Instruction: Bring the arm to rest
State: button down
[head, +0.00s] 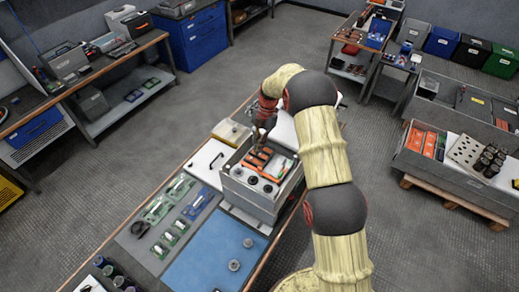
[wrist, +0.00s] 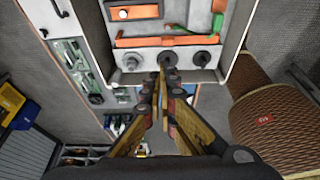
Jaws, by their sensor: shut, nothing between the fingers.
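My arm (head: 322,145) arches over the workbench from the lower right, in pale yellow sleeves with dark joints. My gripper (head: 261,133) hangs at the left end of the arm, over the back part of the open grey metal box (head: 247,199). In the wrist view, my gripper (wrist: 162,88) has its fingers together, with nothing held. The box also shows there (wrist: 235,45), with orange bars (wrist: 168,41) and round dark terminals (wrist: 202,58) inside. The fingertips overlap the middle terminal in the picture; I cannot tell the gap between them.
A blue mat (head: 212,255) with small round parts lies in front of the box. Green circuit boards (head: 158,208) lie to its left. A grey crate (head: 450,165) on a pallet stands at the right. Open floor (head: 225,85) lies behind the bench.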

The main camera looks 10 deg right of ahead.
dwell(0.4)
jog(key=m, duration=0.2)
jog(key=s+f+m, duration=0.1)
jog(key=m, duration=0.2)
jog(key=s+f+m, duration=0.1)
jog(key=m, duration=0.1)
jog(key=shift+d, duration=0.35)
jog(key=s+d+r+m+t+h+b, duration=0.1)
jog(key=s+r+m+b, duration=0.35)
jog(key=s+m, duration=0.4)
jog(key=s+d+r+m+h+b, duration=0.1)
jog(key=s+r+m+b, duration=0.3)
jog(key=s+r+m, duration=0.35)
jog(key=s+f+m+t+b, duration=0.2)
jog(key=s+m+t+b, duration=0.2)
jog(key=s+b, duration=1.3)
jog(key=s+t, duration=0.3)
jog(key=s, duration=0.1)
jog(key=shift+s+d+h+b, duration=0.3)
jog(key=shift+s+b, duration=0.05)
